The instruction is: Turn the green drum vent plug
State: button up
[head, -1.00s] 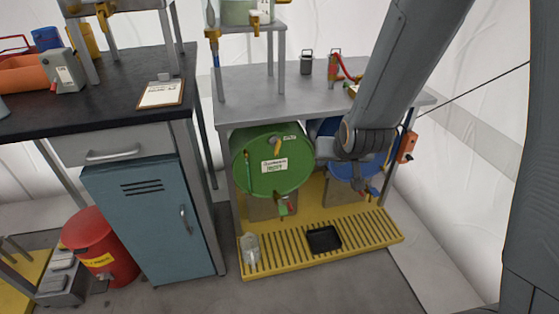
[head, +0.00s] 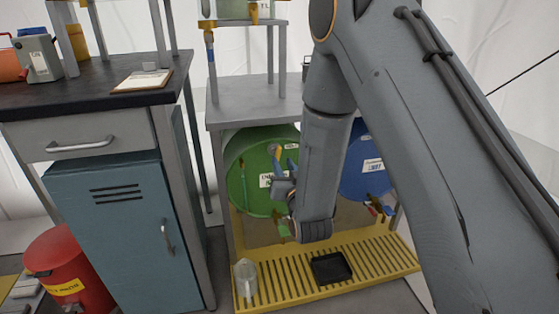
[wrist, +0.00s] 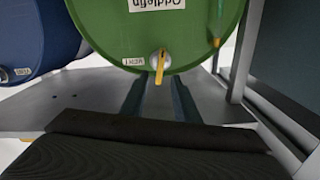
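The green drum (head: 250,185) lies on its side under the grey bench, its round face toward me. In the wrist view the drum (wrist: 115,35) appears upside down. Its vent plug (wrist: 158,62) has a yellow handle beside a small white "VENT" tag. In the head view the plug (head: 277,152) shows just above my fingertips. My gripper (head: 285,165) is in front of the drum face. In the wrist view my gripper (wrist: 158,98) is open, with its two fingers apart and the plug lined up between them, a little beyond the tips. Nothing is held.
A blue drum (head: 365,170) lies to the right, partly behind my arm. A yellow slatted grate (head: 300,275) below carries a black tray (head: 331,267) and a clear beaker (head: 245,279). The grey bench top (head: 250,105) is above the drums. A blue cabinet (head: 125,225) stands left.

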aim_at(279, 155)
jog(key=shift+b+x, duration=0.5)
jog(key=shift+x, duration=2.15)
grip_shut()
